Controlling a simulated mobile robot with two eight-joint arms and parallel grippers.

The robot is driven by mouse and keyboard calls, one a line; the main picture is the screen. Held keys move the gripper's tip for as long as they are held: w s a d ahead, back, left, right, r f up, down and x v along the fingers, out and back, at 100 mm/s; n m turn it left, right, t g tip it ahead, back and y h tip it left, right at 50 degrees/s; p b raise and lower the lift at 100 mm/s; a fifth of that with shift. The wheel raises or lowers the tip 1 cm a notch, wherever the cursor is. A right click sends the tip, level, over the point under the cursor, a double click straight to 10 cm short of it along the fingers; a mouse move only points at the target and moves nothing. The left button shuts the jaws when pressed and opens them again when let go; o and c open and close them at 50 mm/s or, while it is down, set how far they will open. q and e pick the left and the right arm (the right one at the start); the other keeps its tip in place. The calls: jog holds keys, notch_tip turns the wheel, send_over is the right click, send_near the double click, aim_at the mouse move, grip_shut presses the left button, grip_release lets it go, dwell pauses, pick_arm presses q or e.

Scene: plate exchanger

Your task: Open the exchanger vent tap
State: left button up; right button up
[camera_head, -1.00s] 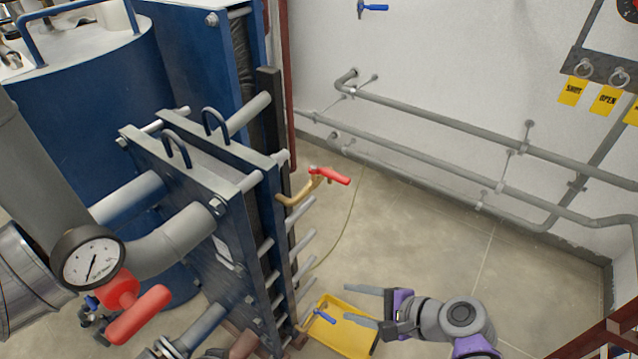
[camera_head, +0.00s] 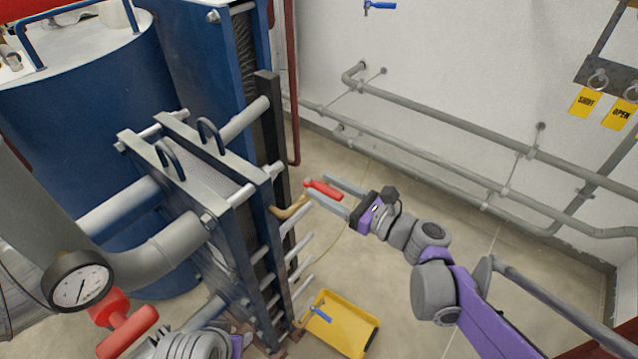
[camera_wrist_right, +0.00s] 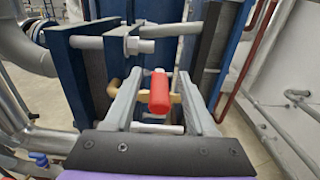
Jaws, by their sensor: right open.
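The vent tap is a brass pipe (camera_head: 290,208) with a red lever handle (camera_head: 323,189), on the right side of the blue plate exchanger (camera_head: 228,205). My right gripper (camera_head: 320,187) reaches in from the right, its two fingers on either side of the red handle. In the right wrist view the red handle (camera_wrist_right: 159,93) lies between the spread fingers (camera_wrist_right: 161,77), with gaps on both sides. The brass body (camera_wrist_right: 176,97) shows behind it, partly hidden by the fingers.
A yellow tray (camera_head: 352,335) with a blue-handled tap (camera_head: 320,312) above it sits below. Bolt ends stick out along the exchanger's right side. A gauge (camera_head: 78,287) and another red handle (camera_head: 127,332) are at lower left. Pipes (camera_head: 440,120) run along the wall.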

jog(key=shift+x, duration=1.1)
grip_shut()
dwell(0.7)
